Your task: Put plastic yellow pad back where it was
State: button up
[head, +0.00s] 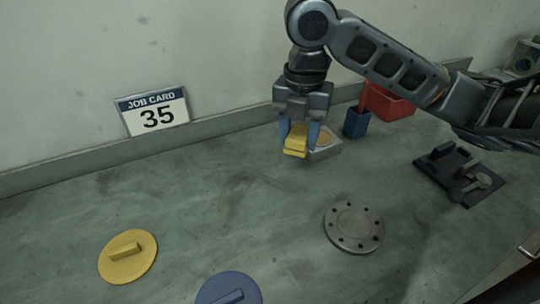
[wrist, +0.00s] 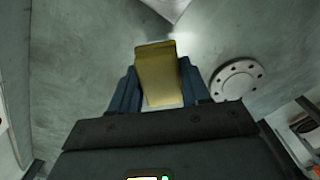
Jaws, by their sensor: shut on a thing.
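My gripper (head: 298,132) is shut on a yellow pad (head: 295,149), a small block-like piece between its two blue fingers. The pad hangs below the fingers, over the rear part of the bench. In the wrist view the pad (wrist: 157,72) sticks out past the fingertips (wrist: 158,90). A round yellow plate (head: 127,263) with a raised bar lies flat on the bench at the front left. Whether the held pad touches anything below it I cannot tell.
A pale box with a tan top (head: 325,149) stands just behind the pad. A blue holder (head: 356,124) and red bin (head: 391,103) are behind right. A grey flange (head: 354,227), blue plate (head: 228,288) and black fixture (head: 457,174) lie around. The middle-left bench is clear.

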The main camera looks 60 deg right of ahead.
send_over(272, 169)
notch_tip(272, 169, down, 3)
jog(key=shift+f+p, duration=0.15)
jog(key=shift+p, duration=0.15)
jog(key=shift+f, duration=1.95)
jog(key=shift+f, duration=0.1)
jog(key=o, duration=1)
notch_tip(272, 169, up, 12)
jog(key=shift+r+p, duration=0.15)
jog(key=shift+p, duration=0.25)
